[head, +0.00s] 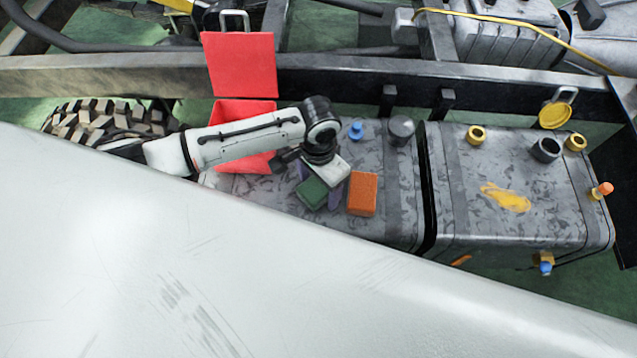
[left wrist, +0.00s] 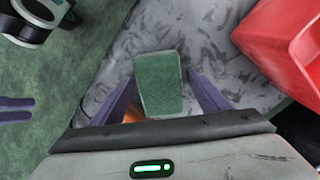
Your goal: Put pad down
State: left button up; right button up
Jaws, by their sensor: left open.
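A green pad (head: 312,193) is at the grey mottled tank's top (head: 373,150), beside an orange block (head: 362,194). My left gripper (head: 317,183) is over the tank, with its purple fingers apart on either side of the green pad. In the left wrist view the green pad (left wrist: 158,85) shows between the open fingers (left wrist: 161,76), with gaps at both sides. I cannot tell whether the pad's underside touches the tank. Two purple finger-like pieces (left wrist: 16,108) at that view's left edge look like my right gripper; its arm is hidden.
A second tank (head: 470,205) is to the right. A white panel fills the foreground.

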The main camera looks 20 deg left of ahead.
aim_at(318, 186)
pick_arm(q)
jog(key=shift+r, duration=0.15)
notch_tip(318, 186, up, 12)
jog(key=p, duration=0.1)
jog(key=shift+p, duration=0.3)
dwell(0.4)
